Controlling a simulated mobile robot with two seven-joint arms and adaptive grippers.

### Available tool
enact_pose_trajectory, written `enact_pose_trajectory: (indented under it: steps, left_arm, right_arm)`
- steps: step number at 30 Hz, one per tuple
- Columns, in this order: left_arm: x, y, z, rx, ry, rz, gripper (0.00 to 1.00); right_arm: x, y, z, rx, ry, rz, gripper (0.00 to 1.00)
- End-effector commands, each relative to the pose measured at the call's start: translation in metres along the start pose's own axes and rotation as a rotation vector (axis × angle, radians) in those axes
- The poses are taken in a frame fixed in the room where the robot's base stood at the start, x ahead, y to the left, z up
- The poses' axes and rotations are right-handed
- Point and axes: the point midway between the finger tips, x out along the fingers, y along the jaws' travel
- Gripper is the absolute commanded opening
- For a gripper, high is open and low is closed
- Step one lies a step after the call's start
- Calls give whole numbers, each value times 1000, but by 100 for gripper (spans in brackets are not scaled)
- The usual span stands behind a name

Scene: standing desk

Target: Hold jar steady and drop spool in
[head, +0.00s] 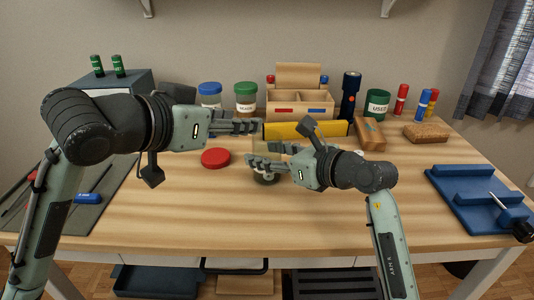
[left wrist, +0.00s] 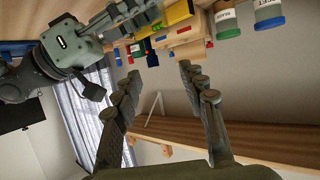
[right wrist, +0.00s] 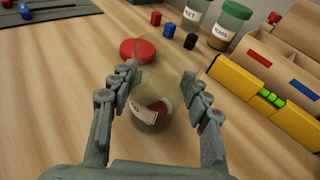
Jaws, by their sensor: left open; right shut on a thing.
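A clear glass jar (right wrist: 148,118) with a white label stands open on the desk. Something red shows low inside it, but I cannot tell what it is. My right gripper (right wrist: 158,76) is shut around the jar from both sides. In the head view the jar (head: 265,178) is partly hidden by the right fingers. Small red (right wrist: 156,18), blue (right wrist: 169,31) and black (right wrist: 190,41) cylinders, possibly spools, stand on the desk.
A red lid (head: 215,158) lies left of the jar. Behind stand a yellow box (head: 290,130), a wooden organizer (head: 300,103), blue-lidded (head: 210,92) and green-lidded (head: 245,95) jars and a flashlight (head: 350,95). A blue fixture (head: 470,185) sits right.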

Motion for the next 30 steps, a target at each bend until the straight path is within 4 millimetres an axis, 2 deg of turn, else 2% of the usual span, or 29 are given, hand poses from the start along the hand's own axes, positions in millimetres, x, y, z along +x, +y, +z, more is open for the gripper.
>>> enact_pose_trajectory:
  steps: [4,13,14,19,30]
  left_arm:
    - [-12,0,0,1,0,0,42]
    - [-14,0,0,1,-1,0,42]
    - [-14,0,0,1,-1,0,42]
    - [-14,0,0,1,-1,0,42]
    - [-14,0,0,1,0,0,42]
  right_arm:
    - [0,0,0,0,0,0,18]
    - [0,0,0,0,0,0,18]
    - [0,0,0,0,0,0,50]
    - [0,0,0,0,0,0,71]
    - [-4,0,0,-1,0,-1,72]
